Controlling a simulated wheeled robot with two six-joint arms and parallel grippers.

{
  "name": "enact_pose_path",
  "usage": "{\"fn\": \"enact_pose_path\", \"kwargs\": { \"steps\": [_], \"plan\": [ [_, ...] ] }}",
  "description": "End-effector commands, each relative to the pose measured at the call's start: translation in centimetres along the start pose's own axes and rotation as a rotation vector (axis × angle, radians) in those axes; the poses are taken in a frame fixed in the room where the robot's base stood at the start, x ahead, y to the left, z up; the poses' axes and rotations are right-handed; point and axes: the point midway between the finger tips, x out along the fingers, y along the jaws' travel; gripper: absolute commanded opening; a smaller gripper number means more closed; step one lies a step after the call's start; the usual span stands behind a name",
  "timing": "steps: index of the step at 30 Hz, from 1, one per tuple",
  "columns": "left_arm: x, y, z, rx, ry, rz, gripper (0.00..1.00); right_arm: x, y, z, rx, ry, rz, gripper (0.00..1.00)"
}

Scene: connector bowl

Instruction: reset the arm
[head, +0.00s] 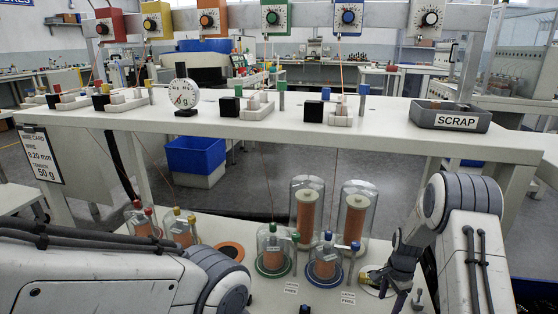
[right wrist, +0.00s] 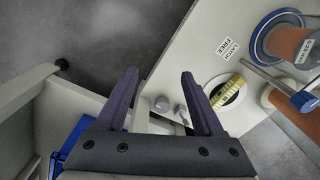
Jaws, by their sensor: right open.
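My right gripper (head: 396,286) hangs at the lower right of the head view, over the right end of the lower bench. In the right wrist view its two dark fingers (right wrist: 159,78) stand wide apart with nothing between them. A yellow-banded object (head: 372,279) on a round white base is beside the gripper; the wrist view shows it (right wrist: 224,92) just right of the right finger, apart from it. My left arm comes in at the lower left of the head view; its gripper is out of view.
The lower bench carries glass-covered copper spools with a green base (head: 274,262) and a blue base (head: 325,270), and two taller jars (head: 307,207) behind. The upper shelf holds a grey SCRAP tray (head: 450,118) and a dial gauge (head: 184,92). A blue bin (head: 196,155) stands behind.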

Motion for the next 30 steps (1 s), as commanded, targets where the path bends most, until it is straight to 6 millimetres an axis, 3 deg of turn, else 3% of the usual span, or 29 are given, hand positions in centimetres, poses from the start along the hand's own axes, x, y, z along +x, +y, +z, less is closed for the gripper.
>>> {"fn": "enact_pose_path", "kwargs": {
  "steps": [4,8,11,15,18,21,30],
  "plan": [
    [0.0,0.0,0.0,0.000,0.000,0.000,0.81,-5.2,-1.0,6.1,-0.242,0.000,-0.013,0.69],
    [0.0,0.0,0.0,0.000,0.000,0.000,0.81,-10.8,-0.1,13.9,-0.555,-0.005,-0.025,0.69],
    [0.0,0.0,0.0,0.000,0.000,0.000,0.81,-14.7,2.5,19.8,-0.817,-0.011,-0.034,0.69],
    [0.0,0.0,0.0,0.000,0.000,0.000,0.81,-19.0,7.9,26.5,-1.180,-0.020,-0.048,0.69],
    [0.0,0.0,0.0,0.000,0.000,0.000,0.81,-20.9,12.1,29.6,-1.406,-0.027,-0.058,0.69],
    [0.0,0.0,0.0,0.000,0.000,0.000,0.81,-22.0,15.8,31.4,-1.590,-0.034,-0.067,0.69],
    [0.0,0.0,0.0,0.000,0.000,0.000,0.81,-23.1,24.7,33.2,-2.022,-0.048,-0.093,0.69]
  ]
}}
